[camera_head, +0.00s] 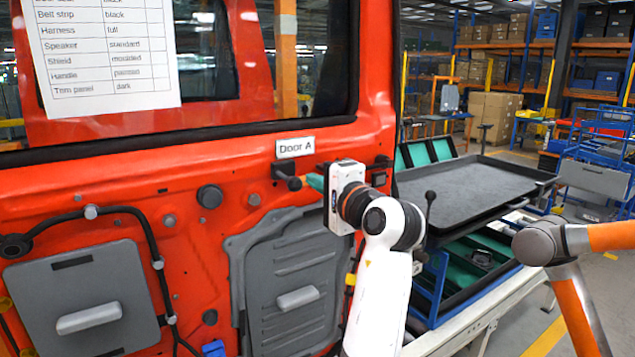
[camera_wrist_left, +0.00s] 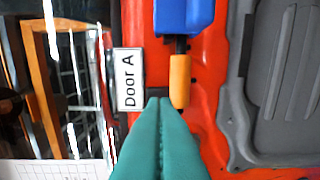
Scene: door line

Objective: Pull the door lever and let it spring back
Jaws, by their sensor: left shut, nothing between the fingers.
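The door lever shows in the left wrist view as an orange grip (camera_wrist_left: 180,82) on a short dark shaft, reaching from a blue block (camera_wrist_left: 184,14). In the head view a small brownish end (camera_head: 295,184) shows by a dark bracket (camera_head: 281,171) under the "Door A" label (camera_head: 295,147); the rest is hidden behind my left wrist. My left gripper (camera_head: 314,182) has teal fingers, shut and empty. In the wrist view its fingertips (camera_wrist_left: 160,101) lie right beside the orange grip's end; I cannot tell whether they touch it. My right gripper is out of view.
The red door (camera_head: 180,190) carries grey panels (camera_head: 85,300), a cable and a paper sheet (camera_head: 108,55). A dark tray (camera_head: 470,185) stands to the right on a bench. Shelves stand behind.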

